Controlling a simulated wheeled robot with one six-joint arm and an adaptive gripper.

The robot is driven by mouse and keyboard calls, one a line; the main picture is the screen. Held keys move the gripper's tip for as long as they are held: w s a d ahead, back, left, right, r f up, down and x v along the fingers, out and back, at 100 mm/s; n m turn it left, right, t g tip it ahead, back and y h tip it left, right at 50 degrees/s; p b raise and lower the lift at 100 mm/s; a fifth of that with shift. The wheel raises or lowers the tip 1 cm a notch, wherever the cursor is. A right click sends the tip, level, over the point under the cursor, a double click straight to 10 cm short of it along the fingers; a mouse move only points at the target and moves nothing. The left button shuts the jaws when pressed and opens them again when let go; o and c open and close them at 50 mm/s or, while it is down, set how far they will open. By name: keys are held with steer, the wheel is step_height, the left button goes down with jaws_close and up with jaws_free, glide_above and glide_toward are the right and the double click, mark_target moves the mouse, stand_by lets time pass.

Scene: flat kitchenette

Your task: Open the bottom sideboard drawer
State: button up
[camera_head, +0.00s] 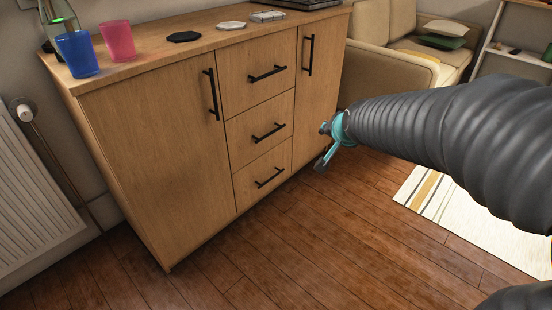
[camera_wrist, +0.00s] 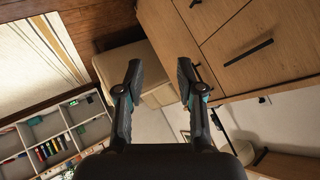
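The wooden sideboard (camera_head: 160,140) stands against the wall with a middle column of drawers between two doors.
Wooden floor (camera_head: 270,260) before the drawers is clear.

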steer(key=w+a+f+m+t+b, duration=0.1)
steer(key=w+a+f+m+t, duration=0.1)
steer(key=w+a+f, duration=0.35)
steer(key=w+a+f+m+t+b, duration=0.1)
steer(key=w+a+f+m, duration=0.15)
steer(key=w+f, duration=0.65)
steer(key=w+a+f+m+t+b, duration=0.1)
steer(key=w+a+f+m+t, duration=0.2)
steer(key=w+f, duration=0.45)
steer(key=s+a+f+m+t+b, duration=0.1)
steer(key=s+a+f+m+t, duration=0.2)
steer(key=f, duration=1.1)
steer(key=a+f+m+t+b, duration=0.1)
steer(key=a+f+m+b, duration=0.2)
steer(key=f, duration=1.2)
steer(key=w, duration=0.4)
steer(key=w+a+r, duration=0.1)
steer(key=w, duration=0.3)
steer(key=w+a+r, duration=0.1)
steer(key=w, duration=0.4)
steer(key=shift+a+r+b, duration=0.2)
steer(key=shift+b, duration=0.15)
jaws_close()
